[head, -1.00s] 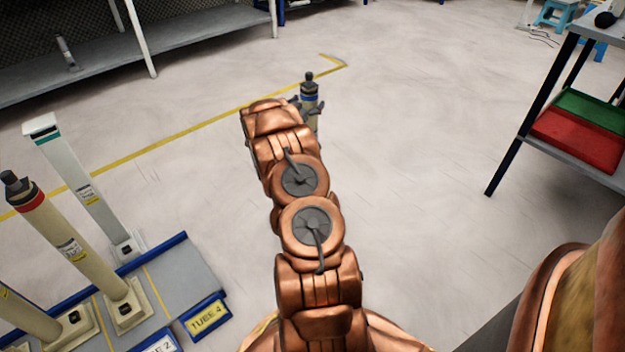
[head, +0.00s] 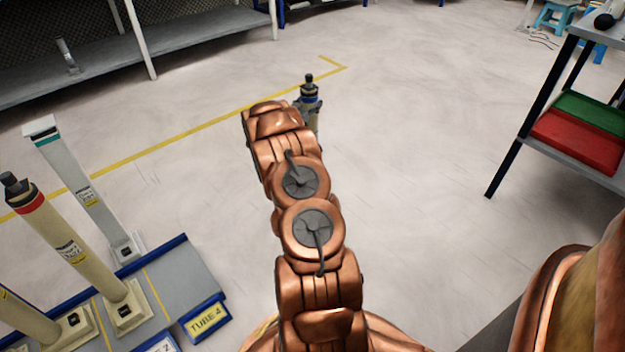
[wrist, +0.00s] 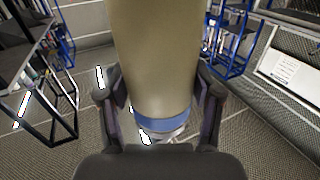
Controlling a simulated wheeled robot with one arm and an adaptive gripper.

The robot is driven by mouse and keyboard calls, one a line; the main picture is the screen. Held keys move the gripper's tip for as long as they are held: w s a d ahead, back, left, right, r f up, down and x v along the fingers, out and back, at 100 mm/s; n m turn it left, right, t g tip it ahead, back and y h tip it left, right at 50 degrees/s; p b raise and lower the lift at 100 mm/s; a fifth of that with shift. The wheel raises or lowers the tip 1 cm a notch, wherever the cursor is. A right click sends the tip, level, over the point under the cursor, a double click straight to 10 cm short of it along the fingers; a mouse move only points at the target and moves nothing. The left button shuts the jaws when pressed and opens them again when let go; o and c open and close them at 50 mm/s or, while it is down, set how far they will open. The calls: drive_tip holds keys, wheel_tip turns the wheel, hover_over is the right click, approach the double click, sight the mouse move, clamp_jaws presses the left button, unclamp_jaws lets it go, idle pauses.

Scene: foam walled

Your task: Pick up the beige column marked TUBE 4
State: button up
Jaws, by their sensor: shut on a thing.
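A beige column (head: 313,119) with a dark cap and a blue band stands out beyond the end of my arm in the head view. My gripper (head: 305,106) is shut on it near the blue band; my arm hides part of the gripper. In the wrist view the beige column (wrist: 155,60) fills the middle, and my gripper (wrist: 158,105) has a dark finger against each side, with the blue band just below. The TUBE 4 label (head: 206,319) is on the blue-edged rack at lower left, beside an empty grey bay. The column's own marking and its lower end are hidden.
The grey rack (head: 178,265) at lower left holds a beige column with a red band (head: 65,240) and a white column (head: 84,190). A shelf with red (head: 573,140) and green trays stands at right. Floor around the held column is clear.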

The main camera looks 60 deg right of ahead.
clamp_jaws()
drive_tip(key=shift+r, duration=0.1)
drive_tip(key=shift+r, duration=0.1)
